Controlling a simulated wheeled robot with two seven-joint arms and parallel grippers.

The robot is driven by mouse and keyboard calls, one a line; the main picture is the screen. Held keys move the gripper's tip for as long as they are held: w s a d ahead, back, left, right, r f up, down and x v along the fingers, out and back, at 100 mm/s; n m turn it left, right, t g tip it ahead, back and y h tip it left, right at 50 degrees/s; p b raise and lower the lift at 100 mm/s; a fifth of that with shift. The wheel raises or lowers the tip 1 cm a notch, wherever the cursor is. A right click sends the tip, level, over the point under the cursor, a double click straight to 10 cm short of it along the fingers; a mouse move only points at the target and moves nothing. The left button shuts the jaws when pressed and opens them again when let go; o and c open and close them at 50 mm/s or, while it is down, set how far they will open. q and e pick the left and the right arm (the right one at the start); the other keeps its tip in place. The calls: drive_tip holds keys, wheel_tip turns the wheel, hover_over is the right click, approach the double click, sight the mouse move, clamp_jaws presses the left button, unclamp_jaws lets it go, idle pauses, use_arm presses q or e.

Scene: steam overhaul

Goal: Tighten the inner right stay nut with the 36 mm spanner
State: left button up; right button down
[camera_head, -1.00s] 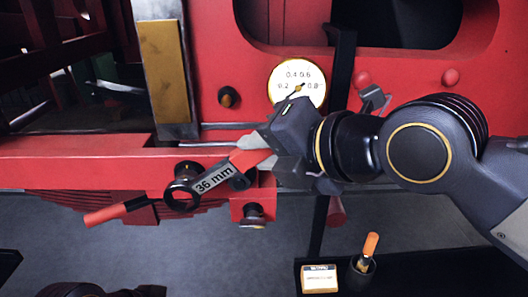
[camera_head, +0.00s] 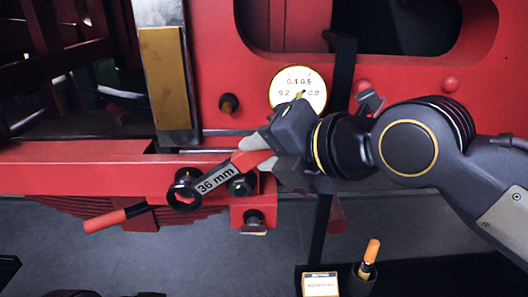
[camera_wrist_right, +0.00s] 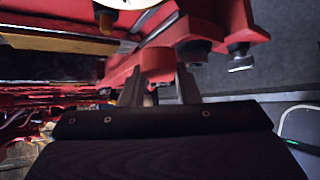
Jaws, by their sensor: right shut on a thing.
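The 36 mm spanner (camera_head: 215,179) has a grey label, a red handle and a dark ring end (camera_head: 184,196). My right gripper (camera_head: 268,152) is shut on its red handle, which also shows between the fingers in the right wrist view (camera_wrist_right: 157,63). The spanner slants down to the left in front of the red beam. Its ring overlaps the lower side of a dark stud (camera_head: 187,175); I cannot tell whether it is seated. A dark nut (camera_head: 242,185) sits right of the label, and another (camera_head: 253,217) is on the bracket below. My left gripper is out of view.
A red-handled bar (camera_head: 106,221) sticks out at the lower left. A round gauge (camera_head: 298,88) is behind my right gripper on the red frame. A small box (camera_head: 320,284) and a cup with an orange-handled tool (camera_head: 371,252) stand at the bottom right. Grey floor is open below the beam.

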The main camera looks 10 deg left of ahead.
drive_tip(key=shift+w+a+r, duration=0.1)
drive_tip(key=shift+w+a, duration=0.05)
drive_tip(key=shift+w, duration=0.25)
drive_tip(key=shift+w+a, duration=0.15)
drive_tip(key=shift+w, duration=0.55)
idle(0.3)
drive_tip(key=b, duration=0.1)
drive_tip(key=f+b, duration=0.1)
drive_tip(key=b, duration=0.1)
drive_tip(key=shift+w+d+f+y, duration=0.15)
drive_tip(key=shift+d+y, duration=0.15)
drive_tip(key=shift+y, duration=0.1)
drive_tip(key=shift+d+f+b, duration=0.2)
drive_tip(key=shift+f+b, duration=0.1)
drive_tip(key=shift+b, duration=0.7)
drive_tip(key=shift+m+y, duration=0.3)
